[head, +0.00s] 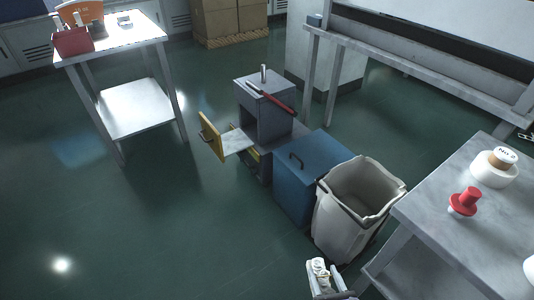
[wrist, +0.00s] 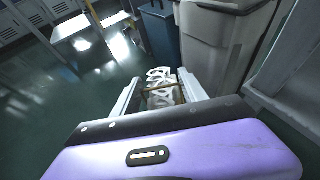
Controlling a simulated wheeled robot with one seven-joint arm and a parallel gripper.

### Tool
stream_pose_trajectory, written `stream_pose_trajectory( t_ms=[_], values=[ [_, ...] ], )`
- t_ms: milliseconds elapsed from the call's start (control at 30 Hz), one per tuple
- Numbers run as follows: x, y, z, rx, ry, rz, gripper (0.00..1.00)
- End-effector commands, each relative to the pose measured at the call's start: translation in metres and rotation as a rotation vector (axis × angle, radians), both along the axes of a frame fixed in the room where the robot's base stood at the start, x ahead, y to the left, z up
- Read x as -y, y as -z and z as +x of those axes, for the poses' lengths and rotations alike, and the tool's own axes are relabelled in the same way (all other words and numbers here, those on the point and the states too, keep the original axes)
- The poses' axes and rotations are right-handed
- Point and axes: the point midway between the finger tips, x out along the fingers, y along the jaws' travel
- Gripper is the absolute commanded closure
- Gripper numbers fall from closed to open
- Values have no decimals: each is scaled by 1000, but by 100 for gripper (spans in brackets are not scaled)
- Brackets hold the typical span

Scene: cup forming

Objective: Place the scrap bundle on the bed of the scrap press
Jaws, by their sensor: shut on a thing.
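The scrap bundle (head: 318,267) is a small pale, looped bundle at the bottom of the head view. My gripper (head: 327,284) is shut on it. In the wrist view the bundle (wrist: 160,76) sits between the two fingers of my gripper (wrist: 160,90), with a brownish band across it. The scrap press (head: 262,88) is a grey box-shaped machine with a red-handled lever on top, near the middle of the head view. A light grey flat surface, seemingly its bed (head: 238,141), shows bare beside a yellow panel (head: 211,136) with a handle. My gripper is well apart from the press.
A blue lidded box (head: 312,178) and a pale open bin (head: 355,215) stand between my gripper and the press. A grey table (head: 440,215) with a red knobbed object (head: 465,201) is at right. The floor at left is clear.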

Motion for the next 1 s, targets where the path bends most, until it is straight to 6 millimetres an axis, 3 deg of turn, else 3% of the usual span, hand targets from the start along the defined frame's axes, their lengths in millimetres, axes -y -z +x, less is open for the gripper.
stream_pose_trajectory(
  t_ms=[33, 100, 400, 700, 800, 1000],
  values=[
    [5, -30, 0, 3, 21, 0, 96],
    [12, -54, -1, 2, 50, 0, 96],
    [34, -151, -6, 2, 136, 0, 96],
    [40, -243, -13, 2, 155, 1, 96],
    [39, -267, -16, 0, 145, 0, 96],
    [38, -287, -20, 0, 128, 1, 96]
  ],
)
